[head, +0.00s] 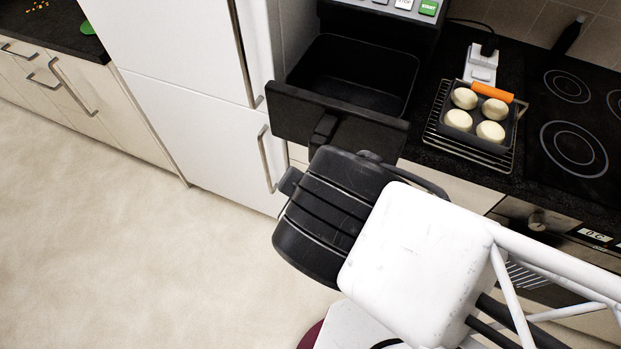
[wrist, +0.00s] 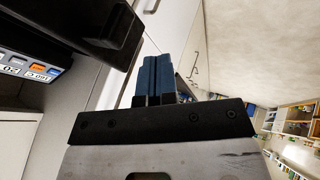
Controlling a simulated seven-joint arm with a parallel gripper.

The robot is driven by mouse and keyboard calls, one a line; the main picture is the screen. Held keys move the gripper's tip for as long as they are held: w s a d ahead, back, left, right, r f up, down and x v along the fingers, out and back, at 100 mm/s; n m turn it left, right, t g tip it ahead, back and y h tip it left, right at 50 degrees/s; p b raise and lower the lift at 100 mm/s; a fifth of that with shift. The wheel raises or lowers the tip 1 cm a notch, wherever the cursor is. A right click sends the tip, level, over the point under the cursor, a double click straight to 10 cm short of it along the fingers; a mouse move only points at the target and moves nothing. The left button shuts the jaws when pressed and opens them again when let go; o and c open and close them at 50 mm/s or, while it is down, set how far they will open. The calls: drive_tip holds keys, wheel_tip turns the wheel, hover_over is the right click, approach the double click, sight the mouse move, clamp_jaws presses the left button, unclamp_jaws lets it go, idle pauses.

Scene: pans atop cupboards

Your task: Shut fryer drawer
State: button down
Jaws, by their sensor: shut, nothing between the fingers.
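The fryer drawer (head: 345,78) is a black basket pulled out of the black fryer (head: 390,14) at the top middle of the head view. It looks empty inside. Its front panel (head: 290,115) faces me, with a handle (head: 324,130) sticking out towards my arm. In the wrist view the dark drawer handle (wrist: 122,35) shows at the upper left. My gripper's blue fingers (wrist: 157,80) are together and empty, a little to the right of the handle and apart from it in that view. In the head view my wrist hides the fingers, so the exact gap to the drawer cannot be told.
A rack with a tray of several pale round buns (head: 460,120) and an orange-handled item (head: 492,92) stands right of the drawer. A black cooktop (head: 575,130) is further right. A white fridge (head: 190,90) stands left. The floor (head: 130,240) is clear.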

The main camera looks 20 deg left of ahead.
drive_tip(key=w+a+f, duration=0.3)
drive_tip(key=w+f, duration=0.4)
drive_tip(key=w, duration=0.1)
drive_tip(key=shift+w+a+f, duration=0.15)
drive_tip(key=shift+a, duration=0.1)
idle(0.5)
drive_tip(key=shift+w, duration=0.1)
idle(0.5)
drive_tip(key=w, duration=2.5)
drive_tip(key=shift+w, duration=0.35)
drive_tip(key=shift+s, duration=0.2)
drive_tip(key=shift+s, duration=0.5)
drive_tip(key=s, duration=0.3)
drive_tip(key=v, duration=1)
drive_tip(key=shift+w, duration=0.15)
